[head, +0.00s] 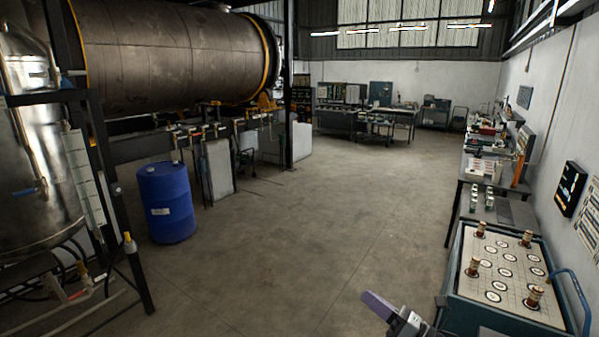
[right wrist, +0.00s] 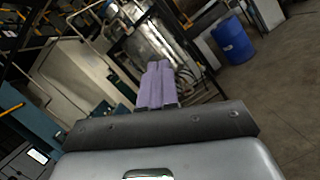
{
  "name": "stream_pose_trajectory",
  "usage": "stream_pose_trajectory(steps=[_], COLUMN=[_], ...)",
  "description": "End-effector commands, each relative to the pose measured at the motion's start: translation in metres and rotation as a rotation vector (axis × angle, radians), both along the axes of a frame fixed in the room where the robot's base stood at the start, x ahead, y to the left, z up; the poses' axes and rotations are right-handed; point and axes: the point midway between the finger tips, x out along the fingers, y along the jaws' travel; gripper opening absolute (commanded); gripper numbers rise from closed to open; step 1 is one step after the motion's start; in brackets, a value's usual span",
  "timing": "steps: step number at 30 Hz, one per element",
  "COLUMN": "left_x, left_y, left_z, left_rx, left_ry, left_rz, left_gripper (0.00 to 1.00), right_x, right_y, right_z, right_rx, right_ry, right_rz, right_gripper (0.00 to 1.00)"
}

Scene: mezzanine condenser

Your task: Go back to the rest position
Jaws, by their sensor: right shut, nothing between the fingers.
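My right gripper (head: 378,306) shows at the bottom of the head view, left of the blue cart's near corner, over open floor. In the right wrist view its two purple fingers (right wrist: 157,85) lie together, shut with nothing between them. My left gripper is in neither view.
A blue cart (head: 486,316) with a patterned top and several brown pegs stands at the lower right. Benches with equipment line the right wall. A blue drum (head: 167,203) stands left, below a large horizontal tank (head: 175,52). The middle floor (head: 320,220) is clear.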

Motion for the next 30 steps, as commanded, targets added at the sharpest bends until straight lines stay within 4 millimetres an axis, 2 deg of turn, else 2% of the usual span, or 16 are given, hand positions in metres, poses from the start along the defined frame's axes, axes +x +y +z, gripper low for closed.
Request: stream_pose_trajectory(steps=[1,8,11,14,18,21,25,30], left_x=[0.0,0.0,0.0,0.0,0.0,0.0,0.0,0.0], left_y=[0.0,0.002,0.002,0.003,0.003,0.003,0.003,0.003], left_z=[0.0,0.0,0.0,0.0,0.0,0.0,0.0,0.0], left_rx=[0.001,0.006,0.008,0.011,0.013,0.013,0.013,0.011], left_ry=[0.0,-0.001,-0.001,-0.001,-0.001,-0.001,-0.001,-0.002], left_rz=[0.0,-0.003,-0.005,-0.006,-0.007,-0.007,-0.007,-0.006], left_gripper=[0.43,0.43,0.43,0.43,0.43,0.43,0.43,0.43], right_x=[0.01,0.047,0.059,0.064,0.05,0.03,0.002,-0.035], right_y=[-0.014,-0.058,-0.087,-0.126,-0.184,-0.214,-0.238,-0.255], right_z=[-0.009,-0.047,-0.068,-0.094,-0.133,-0.153,-0.171,-0.187], right_rx=[0.009,0.169,0.305,0.518,0.932,1.224,1.548,1.912], right_ry=[0.083,0.489,0.69,0.91,1.164,1.251,1.277,1.218], right_rz=[-0.046,-0.265,-0.408,-0.608,-0.945,-1.158,-1.384,-1.631], right_gripper=[0.0,0.0,0.0,0.0,0.0,0.0,0.0,0.0])
